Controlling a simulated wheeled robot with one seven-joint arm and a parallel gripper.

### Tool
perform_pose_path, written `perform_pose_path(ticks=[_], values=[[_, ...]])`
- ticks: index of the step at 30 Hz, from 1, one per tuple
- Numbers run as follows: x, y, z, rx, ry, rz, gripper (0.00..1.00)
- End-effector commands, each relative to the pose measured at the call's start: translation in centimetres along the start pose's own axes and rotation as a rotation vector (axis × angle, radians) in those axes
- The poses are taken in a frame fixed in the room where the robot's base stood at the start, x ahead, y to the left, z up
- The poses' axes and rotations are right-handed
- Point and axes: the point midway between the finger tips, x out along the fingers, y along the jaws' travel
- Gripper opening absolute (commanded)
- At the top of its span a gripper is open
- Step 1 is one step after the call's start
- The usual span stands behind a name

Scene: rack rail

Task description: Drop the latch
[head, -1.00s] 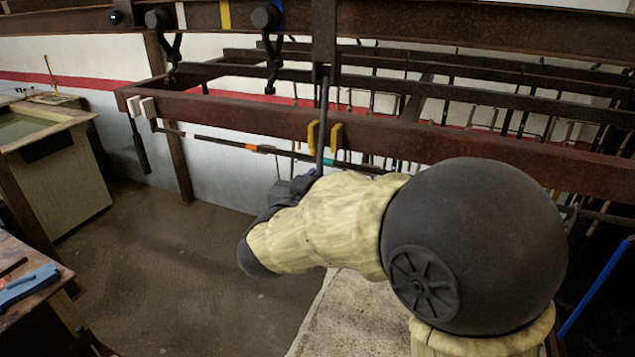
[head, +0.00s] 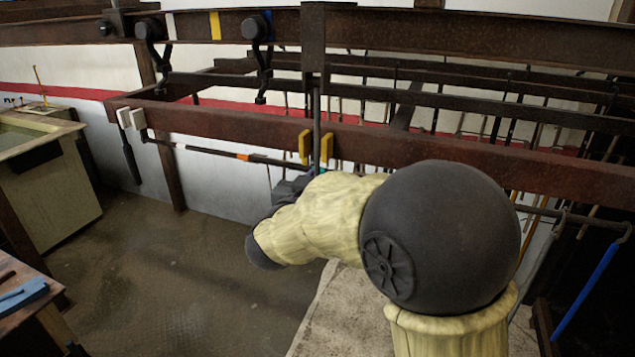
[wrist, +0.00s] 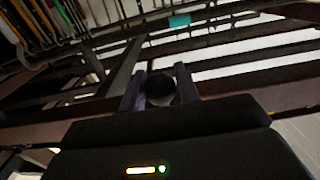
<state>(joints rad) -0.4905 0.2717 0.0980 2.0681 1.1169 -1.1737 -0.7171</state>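The latch appears to be the dark upright bar (head: 316,118) that hangs below a rusty post. It passes between two yellow guides on the front of the rust-red rail (head: 230,121) and looks close to vertical. My gripper (head: 300,184) is at the bar's lower end, below the rail, partly hidden by my own arm. In the wrist view the bar's dark round end (wrist: 160,90) sits between my two fingers, which lie close against it on both sides. The exact contact is dark and hard to see.
A thin rod (head: 215,153) with an orange band runs along below the rail. White blocks (head: 130,118) and a dark hanging handle are at the rail's left end. Trolleys with hooks (head: 258,30) hang from the upper beam. A blue-handled tool (head: 585,290) is at right.

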Motion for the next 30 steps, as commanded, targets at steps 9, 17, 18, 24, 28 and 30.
perform_pose_path(ticks=[9,17,18,24,28,30], values=[[0.0,0.0,0.0,-0.001,-0.001,0.000,0.58],[-1.2,-0.1,0.0,-0.001,0.000,-0.003,0.58],[-1.6,-0.1,0.0,-0.001,0.000,-0.003,0.58],[-3.5,-0.1,0.0,-0.001,0.000,-0.002,0.58],[-4.8,-0.1,0.0,-0.001,0.000,-0.002,0.58],[-5.5,-0.1,0.0,-0.001,-0.001,-0.002,0.58]])
